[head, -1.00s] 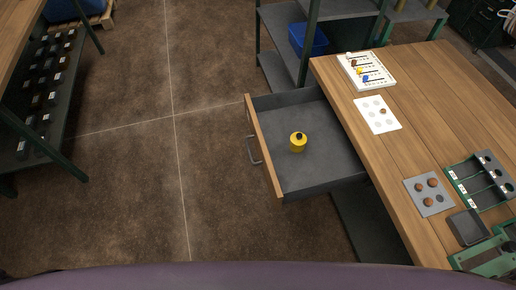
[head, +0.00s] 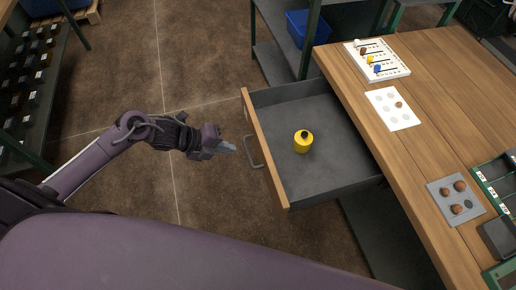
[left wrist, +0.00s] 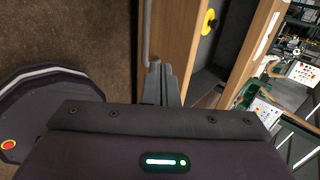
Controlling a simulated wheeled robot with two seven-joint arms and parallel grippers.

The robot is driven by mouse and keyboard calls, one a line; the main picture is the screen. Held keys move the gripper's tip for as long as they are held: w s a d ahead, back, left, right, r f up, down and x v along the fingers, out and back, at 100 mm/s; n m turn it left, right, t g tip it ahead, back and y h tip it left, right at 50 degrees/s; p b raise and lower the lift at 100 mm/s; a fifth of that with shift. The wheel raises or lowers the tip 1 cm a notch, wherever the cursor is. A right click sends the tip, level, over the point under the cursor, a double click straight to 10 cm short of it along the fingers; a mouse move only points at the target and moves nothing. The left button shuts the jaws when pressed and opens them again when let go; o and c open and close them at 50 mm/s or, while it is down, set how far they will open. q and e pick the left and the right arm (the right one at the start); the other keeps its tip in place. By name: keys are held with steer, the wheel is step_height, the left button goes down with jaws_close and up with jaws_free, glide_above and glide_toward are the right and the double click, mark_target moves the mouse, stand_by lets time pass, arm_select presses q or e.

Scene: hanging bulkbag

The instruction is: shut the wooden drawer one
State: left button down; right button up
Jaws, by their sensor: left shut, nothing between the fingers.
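The wooden drawer (head: 266,150) stands pulled out from the workbench, with a wooden front and a grey inside. Its grey bar handle (head: 254,153) is on the front face. A yellow round thing with a black top (head: 303,142) sits inside the drawer. My left gripper (head: 232,147) is shut and empty, just left of the handle in the head view. In the left wrist view the shut fingers (left wrist: 160,84) point at the drawer front (left wrist: 180,40), close to the handle (left wrist: 147,35); I cannot tell whether they touch. My right gripper is not in view.
A shelf with a blue bin (head: 306,28) stands behind the drawer. Floor left of the drawer is open.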

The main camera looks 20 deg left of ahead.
arm_select(q)
glide_toward(260, 155)
steer(key=x, duration=0.4)
steer(key=shift+d+p, duration=0.3)
steer(key=shift+d, duration=0.05)
steer(key=shift+w+d+f, duration=0.15)
steer(key=shift+d+f, duration=0.2)
steer(key=shift+f, duration=0.1)
